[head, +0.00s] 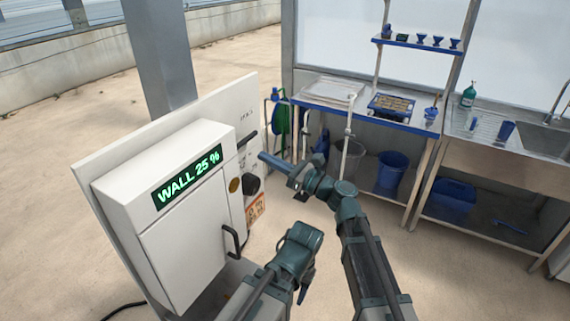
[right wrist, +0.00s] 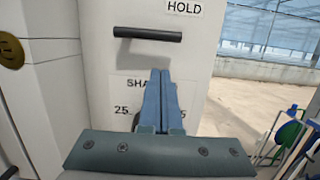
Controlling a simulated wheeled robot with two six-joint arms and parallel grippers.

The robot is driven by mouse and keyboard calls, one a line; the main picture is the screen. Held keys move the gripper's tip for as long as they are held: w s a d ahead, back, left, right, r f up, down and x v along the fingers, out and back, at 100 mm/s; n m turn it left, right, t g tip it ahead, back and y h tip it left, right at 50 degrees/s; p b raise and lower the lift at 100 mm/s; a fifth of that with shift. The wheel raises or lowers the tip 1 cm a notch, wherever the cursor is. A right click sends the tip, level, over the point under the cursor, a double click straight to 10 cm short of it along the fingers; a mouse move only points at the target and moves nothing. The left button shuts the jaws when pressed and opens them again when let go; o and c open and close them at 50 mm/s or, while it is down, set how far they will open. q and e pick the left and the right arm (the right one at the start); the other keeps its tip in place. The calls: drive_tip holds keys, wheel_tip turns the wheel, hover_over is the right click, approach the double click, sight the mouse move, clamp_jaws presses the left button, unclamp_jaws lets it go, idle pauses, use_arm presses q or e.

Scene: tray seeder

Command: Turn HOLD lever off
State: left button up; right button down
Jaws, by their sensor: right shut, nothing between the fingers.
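The HOLD lever is a black bar that lies roughly level on the white panel below the HOLD label (right wrist: 186,7); the lever (right wrist: 147,34) shows in the right wrist view and, small, in the head view (head: 247,138). My right gripper (head: 264,157) is shut and empty. In the right wrist view its blue fingers (right wrist: 161,75) point at the panel just below the lever, apart from it, and partly hide a label reading "SHA". My left gripper (head: 303,289) hangs low in front of the cabinet; its jaw opening cannot be made out.
The white cabinet (head: 170,245) has a green display reading WALL 25 % (head: 188,176) and a black door handle (head: 234,241). A black knob (head: 251,185) and orange sign (head: 256,208) sit below the lever. A bench (head: 350,115) and blue bins stand behind.

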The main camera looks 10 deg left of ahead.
use_arm(q)
wheel_tip(320, 180, up, 3)
drive_tip(key=shift+r+p, duration=0.15)
drive_tip(key=shift+p, duration=1.05)
use_arm(e)
drive_tip(key=r, duration=0.1)
drive_tip(key=a+r, duration=0.1)
drive_tip(key=r, duration=0.1)
drive_tip(key=shift+w+a+r, duration=0.1)
drive_tip(key=shift+w+a, duration=0.25)
use_arm(q)
drive_tip(key=shift+r, duration=0.2)
use_arm(e)
drive_tip(key=shift+r+n, duration=0.2)
drive_tip(key=shift+n, duration=0.2)
